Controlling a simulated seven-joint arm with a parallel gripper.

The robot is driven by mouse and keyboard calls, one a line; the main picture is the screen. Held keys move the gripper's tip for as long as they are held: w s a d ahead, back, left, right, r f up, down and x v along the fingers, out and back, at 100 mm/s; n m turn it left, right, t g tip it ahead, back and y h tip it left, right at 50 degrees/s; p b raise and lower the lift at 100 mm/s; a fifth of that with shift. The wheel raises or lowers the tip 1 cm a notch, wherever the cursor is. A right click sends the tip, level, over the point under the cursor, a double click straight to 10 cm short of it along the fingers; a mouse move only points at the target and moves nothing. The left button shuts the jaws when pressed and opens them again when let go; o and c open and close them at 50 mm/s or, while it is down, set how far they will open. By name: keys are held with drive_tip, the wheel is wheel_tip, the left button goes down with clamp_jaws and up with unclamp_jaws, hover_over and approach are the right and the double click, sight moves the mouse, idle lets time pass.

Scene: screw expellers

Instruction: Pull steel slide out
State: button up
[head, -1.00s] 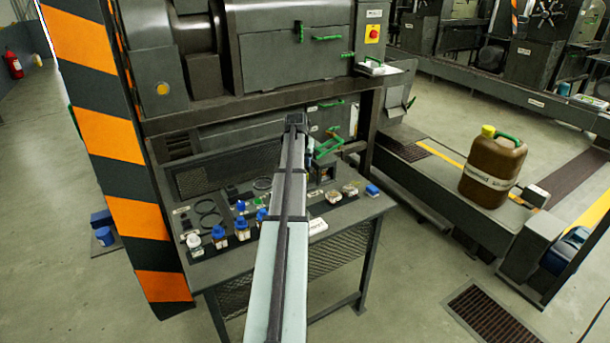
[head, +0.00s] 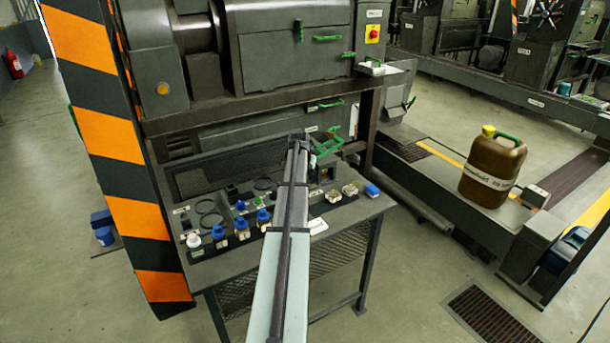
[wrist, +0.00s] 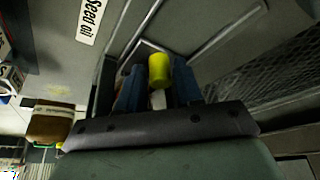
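My gripper (wrist: 159,90) shows in the wrist view with its two dark blue fingers apart. A yellow cylindrical knob (wrist: 159,75) fills the gap between the fingertips. I cannot tell whether the fingers press on it or only stand around it. Pale metal edges (wrist: 222,36) run along the grey surface behind it. I cannot make out for certain which part is the steel slide. In the head view my arm reaches to the machine's lower opening above the bench; it hides the fingertips and the yellow knob.
A "Seed oil" label (wrist: 91,18) is on the grey panel. A bench (head: 345,222) with blue- and white-capped bottles stands below the machine. Green handles (head: 331,103) stick out nearby. A brown jug (head: 492,170) stands at right. A striped post (head: 110,140) bounds the left.

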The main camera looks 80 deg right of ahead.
drive_tip(key=shift+c, duration=0.4)
clamp_jaws()
drive_tip(key=w+a, duration=0.6)
drive_tip(key=shift+w+a, duration=0.2)
drive_tip(key=shift+o, duration=0.3)
unclamp_jaws()
drive_tip(key=shift+w+a, duration=0.1)
